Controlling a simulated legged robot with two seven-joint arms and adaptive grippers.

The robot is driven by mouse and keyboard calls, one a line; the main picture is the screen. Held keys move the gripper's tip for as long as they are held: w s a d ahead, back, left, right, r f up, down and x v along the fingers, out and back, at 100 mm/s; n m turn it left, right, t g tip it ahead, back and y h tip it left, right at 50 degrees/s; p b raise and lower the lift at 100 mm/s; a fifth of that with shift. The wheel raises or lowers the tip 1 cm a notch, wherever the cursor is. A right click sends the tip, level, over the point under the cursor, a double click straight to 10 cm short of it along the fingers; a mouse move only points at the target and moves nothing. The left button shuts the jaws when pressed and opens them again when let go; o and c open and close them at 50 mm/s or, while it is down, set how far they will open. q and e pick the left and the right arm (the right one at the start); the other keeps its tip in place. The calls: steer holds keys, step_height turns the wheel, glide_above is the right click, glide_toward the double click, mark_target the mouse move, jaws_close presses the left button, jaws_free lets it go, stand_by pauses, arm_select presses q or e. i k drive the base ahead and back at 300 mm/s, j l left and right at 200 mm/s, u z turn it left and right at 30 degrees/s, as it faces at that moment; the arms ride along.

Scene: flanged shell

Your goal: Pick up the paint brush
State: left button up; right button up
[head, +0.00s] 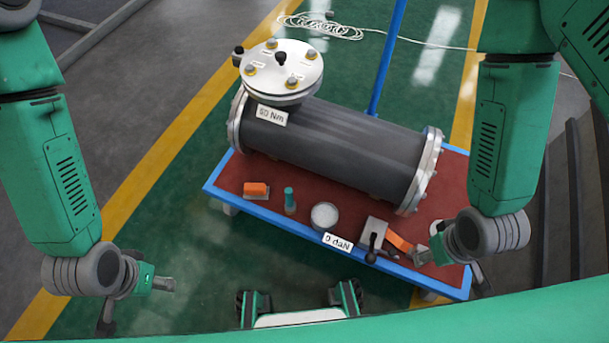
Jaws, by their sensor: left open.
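No object is clearly recognisable as the paint brush. One candidate is a small orange piece with a pale grey lower edge (256,189) lying at the left of the red-topped table. Another is an orange handle-like piece (398,242) at the front right, beside a grey block with a black lever (373,236). My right gripper (418,255) is just right of this orange piece, at its end. I cannot tell whether it touches or grips it. My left gripper (163,284) is open and empty, off the table to the lower left, over the green floor.
A dark cylindrical shell with metal flanges (335,150) fills the table's back. A teal-capped small cylinder (290,200) and a round pot with pale contents (325,215) stand in front. The table has a blue rim (270,217). A blue pole (388,55) rises behind.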

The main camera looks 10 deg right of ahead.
mark_target(291, 204)
steer(key=i+j+z, duration=0.2)
steer(key=z, duration=0.25)
steer(key=i+j+z, duration=0.15)
steer(key=j+z, duration=0.15)
steer(key=z, duration=0.2)
